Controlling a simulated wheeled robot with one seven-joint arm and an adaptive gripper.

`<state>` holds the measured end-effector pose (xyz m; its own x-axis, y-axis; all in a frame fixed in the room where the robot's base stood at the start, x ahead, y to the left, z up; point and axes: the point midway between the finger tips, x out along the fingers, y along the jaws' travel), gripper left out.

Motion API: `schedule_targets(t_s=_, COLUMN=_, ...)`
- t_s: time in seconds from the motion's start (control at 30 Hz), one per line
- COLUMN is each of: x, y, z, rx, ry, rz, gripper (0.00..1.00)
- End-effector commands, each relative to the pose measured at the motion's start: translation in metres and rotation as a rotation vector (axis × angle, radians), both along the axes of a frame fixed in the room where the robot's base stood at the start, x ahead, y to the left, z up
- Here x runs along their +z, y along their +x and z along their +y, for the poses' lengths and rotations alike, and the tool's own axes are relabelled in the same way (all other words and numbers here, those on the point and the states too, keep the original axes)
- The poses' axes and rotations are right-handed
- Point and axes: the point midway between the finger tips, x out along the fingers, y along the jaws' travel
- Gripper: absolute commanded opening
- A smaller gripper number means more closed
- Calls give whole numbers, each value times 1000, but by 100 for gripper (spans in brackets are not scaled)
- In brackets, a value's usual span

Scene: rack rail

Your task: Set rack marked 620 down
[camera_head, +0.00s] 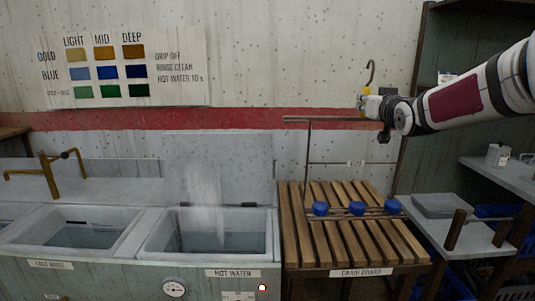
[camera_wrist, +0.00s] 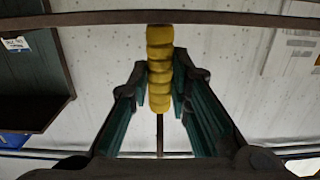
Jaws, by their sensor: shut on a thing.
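My gripper (camera_head: 376,104) is shut on the yellow grip, seen between both fingers in the wrist view. The frame hangs below it, upright, over the slatted wooden drain board (camera_head: 295,235). The blue pieces appear at about the height of the slats; I cannot tell whether they touch them.
The steaming hot water basin (camera_head: 208,254) is left of the drain board, with another basin (camera_head: 75,246) further left. A grey tray (camera_head: 440,206) stands on a low shelf at right. A colour chart (camera_head: 120,70) is on the wall. Shelving rises at far right.

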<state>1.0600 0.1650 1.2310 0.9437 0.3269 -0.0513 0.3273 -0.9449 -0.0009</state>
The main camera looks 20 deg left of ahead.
Motion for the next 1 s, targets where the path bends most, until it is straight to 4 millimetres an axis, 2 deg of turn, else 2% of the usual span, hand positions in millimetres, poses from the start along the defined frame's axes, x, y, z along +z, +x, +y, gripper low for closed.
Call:
schedule_targets(t_s=0.6, x=-59, y=1, z=0, rx=3, ry=-1, rz=1, gripper=0)
schedule_targets(t_s=0.8, x=-71, y=0, z=0, rx=4, ry=-2, rz=3, gripper=0)
schedule_targets(t_s=1.0, x=-74, y=0, z=0, rx=4, ry=-2, rz=4, gripper=0)
